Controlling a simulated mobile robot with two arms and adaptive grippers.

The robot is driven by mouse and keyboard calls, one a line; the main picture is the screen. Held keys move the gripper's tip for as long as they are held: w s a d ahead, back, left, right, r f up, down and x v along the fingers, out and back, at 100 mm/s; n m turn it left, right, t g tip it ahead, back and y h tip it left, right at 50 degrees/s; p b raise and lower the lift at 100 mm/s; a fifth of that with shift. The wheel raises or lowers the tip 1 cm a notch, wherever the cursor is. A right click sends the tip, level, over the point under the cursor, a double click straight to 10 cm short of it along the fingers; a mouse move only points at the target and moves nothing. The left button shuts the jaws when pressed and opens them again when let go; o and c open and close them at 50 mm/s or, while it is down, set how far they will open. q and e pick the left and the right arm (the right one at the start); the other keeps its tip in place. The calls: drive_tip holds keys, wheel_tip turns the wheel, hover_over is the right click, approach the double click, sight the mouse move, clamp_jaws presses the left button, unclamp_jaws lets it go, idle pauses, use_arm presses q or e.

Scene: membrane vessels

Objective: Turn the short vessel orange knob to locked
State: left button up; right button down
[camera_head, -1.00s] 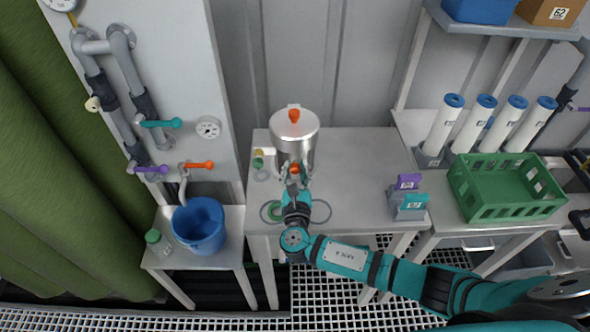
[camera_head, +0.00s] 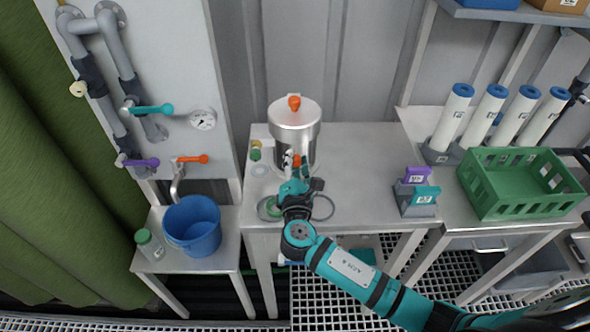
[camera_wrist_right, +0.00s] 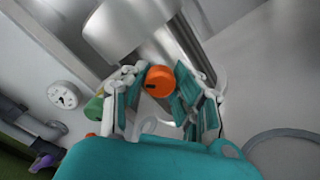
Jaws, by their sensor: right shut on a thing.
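The short vessel (camera_head: 294,118) is a shiny steel cylinder standing on the bench, with an orange piece on its lid. Its orange knob (camera_head: 297,161) sits low on the front side and is partly covered by my fingers. In the right wrist view the knob (camera_wrist_right: 159,81) is round with a dark mark on its face. My right gripper (camera_wrist_right: 158,92) is shut on the knob, with a finger at each side. It also shows in the head view (camera_head: 297,168), in front of the vessel. My left gripper is not in view.
Small bottles (camera_head: 255,152) stand left of the vessel. A green ring (camera_head: 270,207) and a grey ring (camera_head: 323,208) lie by the bench front. Purple and teal blocks (camera_head: 416,192) and a green crate (camera_head: 512,181) are to the right. A blue bucket (camera_head: 193,226) stands left.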

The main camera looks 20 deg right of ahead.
drive_tip(key=m+b, duration=0.2)
drive_tip(key=m, duration=0.1)
drive_tip(key=m+b, duration=0.1)
drive_tip(key=b, duration=0.1)
drive_tip(key=shift+f+m, duration=0.3)
drive_tip(key=shift+m, duration=0.1)
drive_tip(key=shift+r+m+b, duration=0.1)
drive_tip(key=shift+m+b, duration=1.75)
drive_tip(key=shift+m, duration=0.55)
drive_tip(key=c, duration=1)
unclamp_jaws()
drive_tip(key=shift+r, duration=0.15)
drive_tip(key=shift+s, duration=0.1)
drive_tip(key=v, duration=1.2)
